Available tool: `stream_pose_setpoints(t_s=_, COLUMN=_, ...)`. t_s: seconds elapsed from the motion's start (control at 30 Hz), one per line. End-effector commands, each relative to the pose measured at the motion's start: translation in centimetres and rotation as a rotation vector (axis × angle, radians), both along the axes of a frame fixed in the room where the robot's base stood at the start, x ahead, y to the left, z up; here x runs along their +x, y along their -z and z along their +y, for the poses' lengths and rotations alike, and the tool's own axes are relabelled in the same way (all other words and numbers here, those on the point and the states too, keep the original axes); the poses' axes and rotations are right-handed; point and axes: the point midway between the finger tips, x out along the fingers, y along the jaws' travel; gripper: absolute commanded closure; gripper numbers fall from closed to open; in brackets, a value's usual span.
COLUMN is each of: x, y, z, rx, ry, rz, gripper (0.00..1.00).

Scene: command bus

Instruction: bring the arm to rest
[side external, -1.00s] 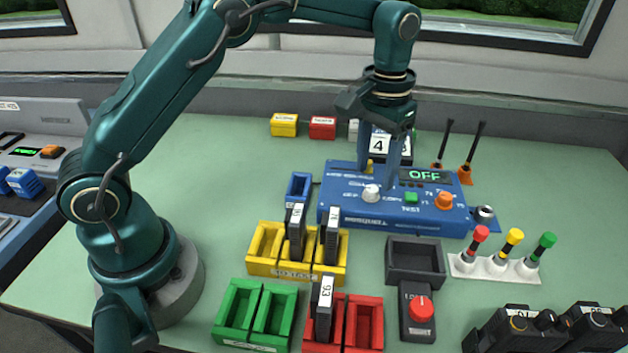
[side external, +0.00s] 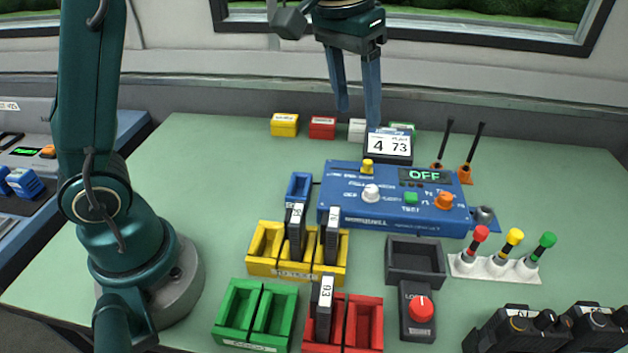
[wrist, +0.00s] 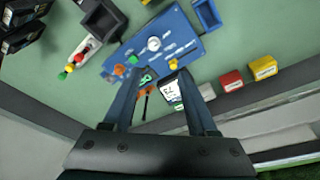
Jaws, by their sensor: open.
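My gripper (side external: 357,112) is raised above the back of the table, with its two blue fingers pointing down and spread apart. Nothing is between the fingers. In the side view the fingertips appear just above and left of the small display reading "4 73" (side external: 388,146). In the wrist view my gripper (wrist: 166,75) shows both fingers apart over the table. The blue test unit (side external: 345,213) lies below, its screen reading OFF. The upper part of my arm is cut off by the top of the side view.
A dark bin (side external: 415,277) is empty. A white rack (side external: 494,268) holds red, yellow and green-topped plugs. Small coloured boxes (side external: 322,127) line the back.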

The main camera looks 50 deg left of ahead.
Motion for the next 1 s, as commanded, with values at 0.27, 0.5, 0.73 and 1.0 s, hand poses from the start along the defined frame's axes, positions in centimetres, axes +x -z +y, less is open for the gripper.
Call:
stream_pose_setpoints(t_s=0.27, x=-6.5, y=-2.8, z=1.2, rx=0.001, ry=-0.005, rz=-0.141, gripper=0.42)
stream_pose_setpoints(t_s=0.5, x=-12.2, y=-1.2, z=1.9, rx=0.01, ry=0.0, rz=-0.24, gripper=0.42)
stream_pose_setpoints(t_s=0.73, x=-15.8, y=2.7, z=2.2, rx=0.023, ry=0.018, rz=-0.28, gripper=0.42)
stream_pose_setpoints(t_s=1.0, x=-16.4, y=4.8, z=2.2, rx=0.029, ry=0.037, rz=-0.263, gripper=0.42)
